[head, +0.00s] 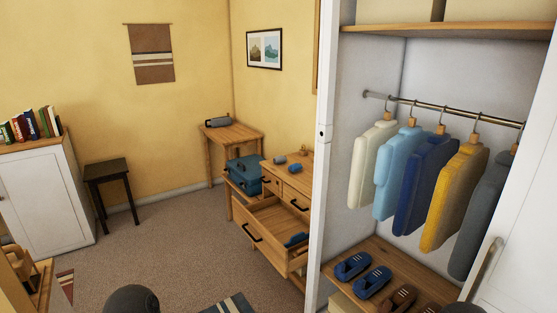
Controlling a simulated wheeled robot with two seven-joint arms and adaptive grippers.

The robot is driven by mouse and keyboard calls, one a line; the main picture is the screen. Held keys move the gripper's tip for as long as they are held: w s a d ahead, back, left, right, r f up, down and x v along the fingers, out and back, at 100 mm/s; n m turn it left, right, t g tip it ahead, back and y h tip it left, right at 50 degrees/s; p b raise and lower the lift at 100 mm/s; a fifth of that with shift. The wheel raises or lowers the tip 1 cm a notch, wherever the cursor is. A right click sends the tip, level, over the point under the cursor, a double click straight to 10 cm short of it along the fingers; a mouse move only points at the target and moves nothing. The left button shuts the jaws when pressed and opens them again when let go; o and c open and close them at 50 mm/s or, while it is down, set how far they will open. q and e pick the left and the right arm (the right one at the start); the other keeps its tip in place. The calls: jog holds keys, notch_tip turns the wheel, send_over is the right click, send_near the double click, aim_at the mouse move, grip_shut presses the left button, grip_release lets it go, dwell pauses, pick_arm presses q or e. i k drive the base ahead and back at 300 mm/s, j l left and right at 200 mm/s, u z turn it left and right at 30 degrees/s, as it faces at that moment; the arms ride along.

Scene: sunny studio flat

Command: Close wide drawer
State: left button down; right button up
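The wide drawer (267,232) belongs to a wooden chest of drawers (288,180) right of the middle in the head view. It is pulled far out to the left, into the room. Its front has a black handle (251,232). A blue folded item (296,240) lies inside at the right end. Part of the chest is hidden behind the white wardrobe frame. Neither gripper shows.
The white wardrobe frame (324,135) stands close on the right, with hanging clothes and several shoes inside. A blue case (245,174) is beyond the drawer, near a small desk (231,132). A dark stool (108,180) stands left. The carpet (170,235) left of the drawer is clear.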

aim_at(270, 224)
jog(key=i+j+u, duration=0.15)
jog(key=i+u, duration=0.2)
jog(key=i, duration=0.25)
jog(key=i+u, duration=0.35)
jog(key=i, duration=0.3)
jog(key=i+l+u, duration=0.2)
jog(key=i+u, duration=0.15)
jog(key=i, duration=0.25)
jog(key=i+z, duration=0.45)
jog(key=i, duration=1.4)
